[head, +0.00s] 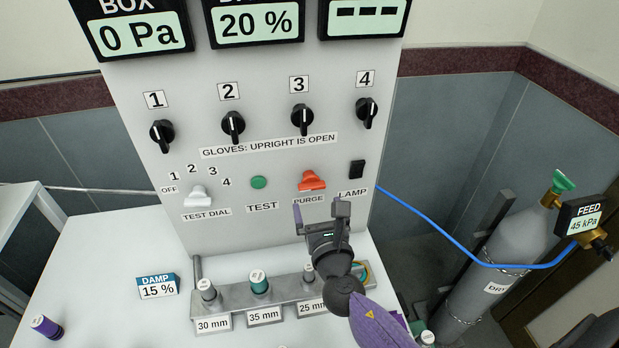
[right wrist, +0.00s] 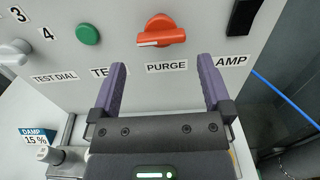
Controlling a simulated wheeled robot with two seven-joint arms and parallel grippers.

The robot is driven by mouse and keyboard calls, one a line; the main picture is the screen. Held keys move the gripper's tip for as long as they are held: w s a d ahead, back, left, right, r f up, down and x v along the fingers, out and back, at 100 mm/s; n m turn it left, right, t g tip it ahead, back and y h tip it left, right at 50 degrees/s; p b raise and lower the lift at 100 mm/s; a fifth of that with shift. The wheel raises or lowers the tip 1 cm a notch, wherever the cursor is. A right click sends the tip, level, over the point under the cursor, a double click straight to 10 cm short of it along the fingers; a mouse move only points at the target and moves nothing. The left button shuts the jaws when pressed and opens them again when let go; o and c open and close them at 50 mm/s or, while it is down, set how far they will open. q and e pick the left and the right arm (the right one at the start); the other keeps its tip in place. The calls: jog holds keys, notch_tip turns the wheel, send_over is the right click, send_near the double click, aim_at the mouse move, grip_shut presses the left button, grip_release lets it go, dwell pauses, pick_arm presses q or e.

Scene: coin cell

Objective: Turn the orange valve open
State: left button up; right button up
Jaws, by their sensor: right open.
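The orange valve (head: 312,181) is a knob above the PURGE label on the upright white panel. It also shows in the right wrist view (right wrist: 161,31), with a pale mark along its lower left side. My right gripper (head: 321,208) is open and empty, just in front of and below the valve. In the right wrist view its two purple fingers (right wrist: 163,75) stand wide apart, with the PURGE label between them and the valve beyond their tips. The gripper does not touch the valve. My left gripper is not in view.
A green TEST button (head: 258,182) and a black LAMP switch (head: 357,169) flank the valve. Black glove knobs (head: 302,118) sit above, and a white test dial (head: 198,195) to the left. A metal rack (head: 233,296) stands below. A gas cylinder (head: 502,262) with a blue hose is at right.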

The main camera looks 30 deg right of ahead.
aim_at(312, 183)
jog(key=b+x, duration=0.1)
jog(key=x, duration=0.5)
jog(key=shift+w+d, duration=0.15)
jog(key=shift+w, duration=0.25)
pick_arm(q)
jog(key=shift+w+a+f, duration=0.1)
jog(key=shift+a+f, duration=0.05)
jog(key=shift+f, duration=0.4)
pick_arm(e)
jog(key=shift+c, duration=0.9)
jog(key=c, duration=0.9)
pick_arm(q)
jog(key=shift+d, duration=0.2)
pick_arm(e)
jog(key=shift+o, duration=0.2)
jog(key=shift+f, duration=0.1)
